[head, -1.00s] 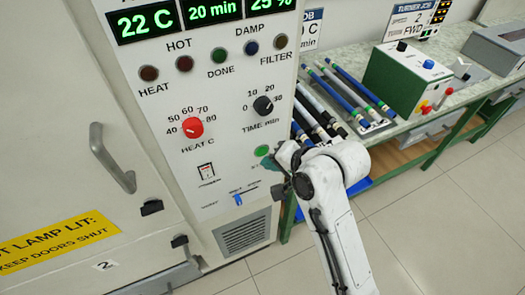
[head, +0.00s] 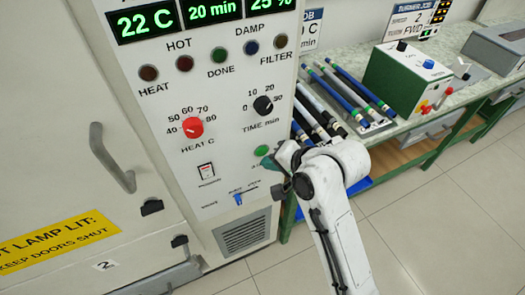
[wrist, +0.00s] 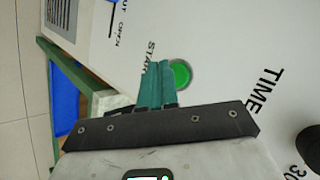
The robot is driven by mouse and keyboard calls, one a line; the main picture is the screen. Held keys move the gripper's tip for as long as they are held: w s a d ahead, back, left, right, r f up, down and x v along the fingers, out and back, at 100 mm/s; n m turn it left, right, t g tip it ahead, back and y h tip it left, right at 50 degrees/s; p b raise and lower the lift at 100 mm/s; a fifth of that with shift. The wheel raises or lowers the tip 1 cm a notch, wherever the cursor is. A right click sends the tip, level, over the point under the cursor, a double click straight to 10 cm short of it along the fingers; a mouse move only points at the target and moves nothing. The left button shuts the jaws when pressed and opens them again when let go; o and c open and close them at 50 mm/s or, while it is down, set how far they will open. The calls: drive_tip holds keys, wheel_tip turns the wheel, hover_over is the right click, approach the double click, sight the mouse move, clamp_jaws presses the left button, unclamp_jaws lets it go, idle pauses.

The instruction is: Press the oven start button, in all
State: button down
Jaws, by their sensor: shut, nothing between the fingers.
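The green start button (head: 262,151) sits low on the right side of the oven's white control panel (head: 225,120), under the time knob. In the wrist view the round green button (wrist: 181,73) shows beside the word START. My gripper (wrist: 158,70) has its teal fingers together and empty. The fingertips overlap the left edge of the button in the wrist view. I cannot tell whether they touch it. In the head view my gripper (head: 275,162) is at the panel's right edge, just below and right of the button, partly hidden by my wrist.
The panel also has a red heat knob (head: 192,128), a black time knob (head: 263,106), a rocker switch (head: 206,170) and a blue slider (head: 238,198). Displays read 22 C and 20 min. A bench with rods (head: 350,95) and a green box (head: 405,80) stands to the right.

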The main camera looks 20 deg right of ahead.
drive_tip(key=shift+w+r, duration=0.1)
drive_tip(key=shift+w, duration=0.05)
idle(0.7)
drive_tip(key=shift+w+p, duration=0.3)
drive_tip(key=shift+p, duration=0.15)
drive_tip(key=shift+w, duration=0.35)
idle(0.5)
drive_tip(key=shift+s+p, duration=0.1)
drive_tip(key=shift+p, duration=0.25)
drive_tip(key=shift+s+p, duration=0.5)
drive_tip(key=shift+s, duration=0.2)
